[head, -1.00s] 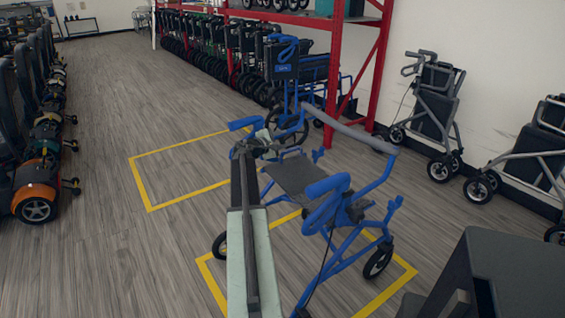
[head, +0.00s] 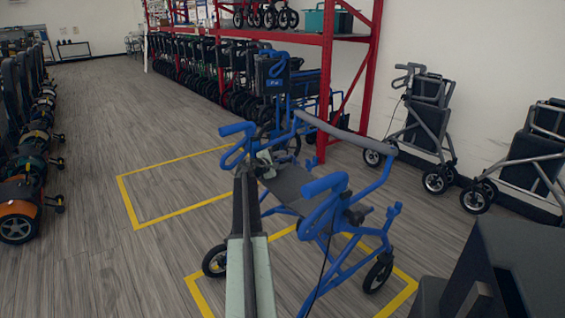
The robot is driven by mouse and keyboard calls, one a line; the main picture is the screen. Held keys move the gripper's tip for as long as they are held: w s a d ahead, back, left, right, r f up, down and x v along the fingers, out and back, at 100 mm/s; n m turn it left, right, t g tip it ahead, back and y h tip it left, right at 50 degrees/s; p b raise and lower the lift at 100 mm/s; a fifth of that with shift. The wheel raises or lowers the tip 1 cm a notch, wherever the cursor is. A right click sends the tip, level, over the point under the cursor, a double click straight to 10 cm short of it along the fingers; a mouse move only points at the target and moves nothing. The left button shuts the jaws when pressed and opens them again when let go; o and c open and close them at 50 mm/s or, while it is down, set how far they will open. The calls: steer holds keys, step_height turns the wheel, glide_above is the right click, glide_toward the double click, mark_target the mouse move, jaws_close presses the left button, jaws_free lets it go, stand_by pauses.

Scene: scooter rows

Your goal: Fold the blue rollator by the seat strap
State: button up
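The blue rollator (head: 352,262) stands upright and unfolded on its wheels, partly over a yellow floor outline. Its dark grey seat (head: 291,184) is spread between the side frames, below the two blue push handles (head: 237,129) and the grey backrest bar (head: 340,131). My arm reaches up from the bottom of the head view. My gripper (head: 263,160) is at the left edge of the seat, between the handles. Its fingers are small and overlap the frame, so I cannot tell whether they are open or touching the seat. I cannot make out the seat strap.
A dark blocky object (head: 520,270) fills the lower right corner. A red rack (head: 325,90) with wheelchairs stands behind. Scooters (head: 30,165) line the left. The floor left of the rollator is clear.

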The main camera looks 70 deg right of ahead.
steer(key=shift+x, duration=0.8)
jaws_close()
steer(key=shift+a, duration=0.1)
stand_by(0.7)
